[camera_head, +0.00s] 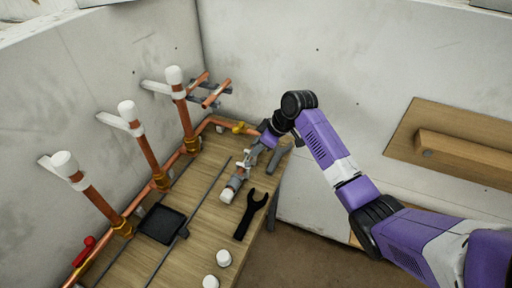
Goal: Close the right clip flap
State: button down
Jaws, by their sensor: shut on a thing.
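I cannot pick out the right clip flap with certainty. At the back, grey clip-like pieces (208,89) sit by short copper pipes (216,94); whether any flap there is open is too small to tell. My gripper (246,163) reaches down over the right side of the wooden bench, below and right of those pieces. It is shut on what looks like a grey valve fitting (235,182) with a copper section and a white cap at its lower end. The fingers are small and partly hidden by the wrist.
Copper risers with white caps (126,107) stand along the left side of the bench (200,222). A black tray (161,224), a black wrench (250,214) and loose white caps (224,258) lie on it. A wooden shelf (460,148) is on the right wall.

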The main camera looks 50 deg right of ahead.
jog(key=shift+f+t, duration=0.15)
jog(key=shift+t, duration=0.15)
jog(key=c, duration=1.3)
grip_release()
jog(key=shift+s, duration=0.1)
jog(key=shift+b+v, duration=0.6)
jog(key=shift+v, duration=3.3)
jog(key=shift+d, duration=0.1)
